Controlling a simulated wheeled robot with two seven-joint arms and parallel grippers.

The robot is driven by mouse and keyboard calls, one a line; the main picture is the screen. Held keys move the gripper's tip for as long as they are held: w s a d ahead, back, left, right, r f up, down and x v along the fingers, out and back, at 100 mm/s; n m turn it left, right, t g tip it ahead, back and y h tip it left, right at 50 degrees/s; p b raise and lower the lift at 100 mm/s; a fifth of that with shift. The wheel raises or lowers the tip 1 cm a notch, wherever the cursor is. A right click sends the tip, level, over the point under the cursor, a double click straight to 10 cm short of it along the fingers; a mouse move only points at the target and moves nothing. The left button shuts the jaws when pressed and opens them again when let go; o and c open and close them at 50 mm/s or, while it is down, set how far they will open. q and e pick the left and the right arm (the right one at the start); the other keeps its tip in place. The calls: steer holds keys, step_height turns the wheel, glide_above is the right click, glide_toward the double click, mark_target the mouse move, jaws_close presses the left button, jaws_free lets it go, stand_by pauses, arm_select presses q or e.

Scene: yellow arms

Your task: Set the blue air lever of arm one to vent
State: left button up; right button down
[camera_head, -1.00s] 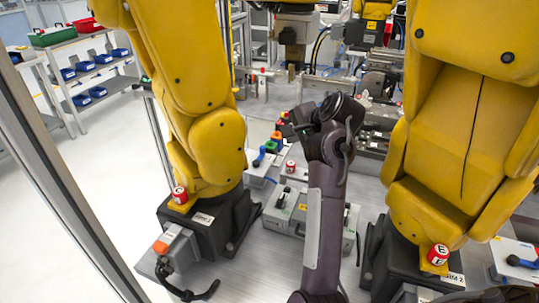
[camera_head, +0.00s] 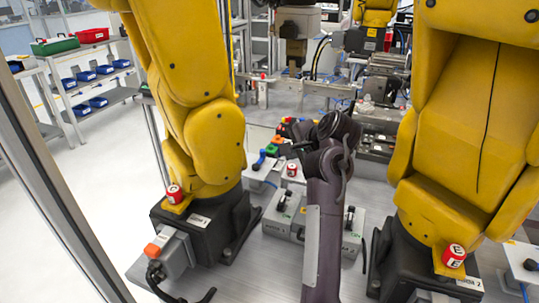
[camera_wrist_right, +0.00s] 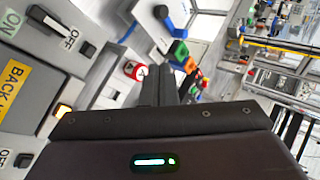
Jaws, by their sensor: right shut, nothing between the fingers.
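The blue air lever (camera_head: 259,161) sits on a white box just right of arm one's base, the left yellow arm. It also shows at the top of the right wrist view (camera_wrist_right: 163,15), blue with a dark pivot on a white face. My right gripper (camera_wrist_right: 161,85) is shut and empty. Its fingers point toward the coloured blocks, below the lever in that view and apart from it. In the head view the right gripper's fingers are mostly hidden by its own wrist. Lever markings are too small to read. My left gripper is out of view.
A grey switch box (camera_head: 300,225) with black levers stands between the arm bases; its ON and OFF labels show in the wrist view. Another blue lever (camera_head: 531,264) is far right.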

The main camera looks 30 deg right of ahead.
glide_toward(264, 157)
step_height(264, 157, down, 4)
steer(key=w+p, duration=0.1)
steer(key=w, duration=0.2)
steer(key=shift+w+a, duration=0.2)
steer(key=shift+w, duration=0.5)
steer(key=shift+f, duration=0.1)
